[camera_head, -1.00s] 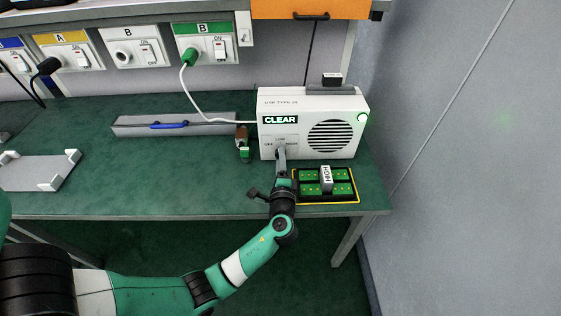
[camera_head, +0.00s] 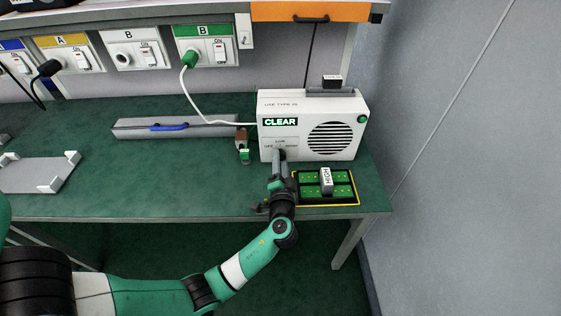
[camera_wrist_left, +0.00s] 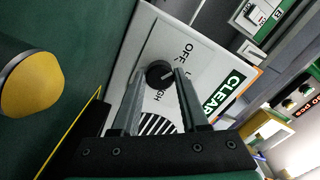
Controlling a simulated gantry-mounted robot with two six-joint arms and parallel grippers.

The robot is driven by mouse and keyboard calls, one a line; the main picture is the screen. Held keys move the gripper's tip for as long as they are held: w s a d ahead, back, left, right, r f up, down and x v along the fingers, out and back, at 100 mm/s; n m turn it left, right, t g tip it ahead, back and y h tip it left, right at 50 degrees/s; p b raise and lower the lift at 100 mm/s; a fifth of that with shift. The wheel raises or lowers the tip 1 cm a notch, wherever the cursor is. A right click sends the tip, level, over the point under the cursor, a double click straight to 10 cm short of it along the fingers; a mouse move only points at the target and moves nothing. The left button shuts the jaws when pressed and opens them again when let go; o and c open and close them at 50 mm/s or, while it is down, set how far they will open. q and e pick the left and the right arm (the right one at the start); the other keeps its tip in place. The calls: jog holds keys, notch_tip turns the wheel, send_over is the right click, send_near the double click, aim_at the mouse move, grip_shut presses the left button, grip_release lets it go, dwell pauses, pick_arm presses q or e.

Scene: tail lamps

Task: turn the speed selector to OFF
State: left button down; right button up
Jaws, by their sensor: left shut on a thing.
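The white boxy unit (camera_head: 285,107) stands at the right of the green bench, with a CLEAR sign, a round slotted grille and a dial marked OFF, LOW and HIGH. Its speed selector is a dark round knob (camera_wrist_left: 158,73), seen in the left wrist view between the fingers. A pale mark on the knob seems to face the partly hidden LOW label. My left gripper (camera_head: 279,155) reaches up to the unit's front and is shut on the knob. In the left wrist view its fingers (camera_wrist_left: 158,82) lie on either side of it. My right gripper is not in view.
A white cable (camera_head: 215,118) runs from a green plug (camera_head: 191,57) to the unit.

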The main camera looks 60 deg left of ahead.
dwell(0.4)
pick_arm(q)
jog(key=shift+c, duration=2.1)
grip_release()
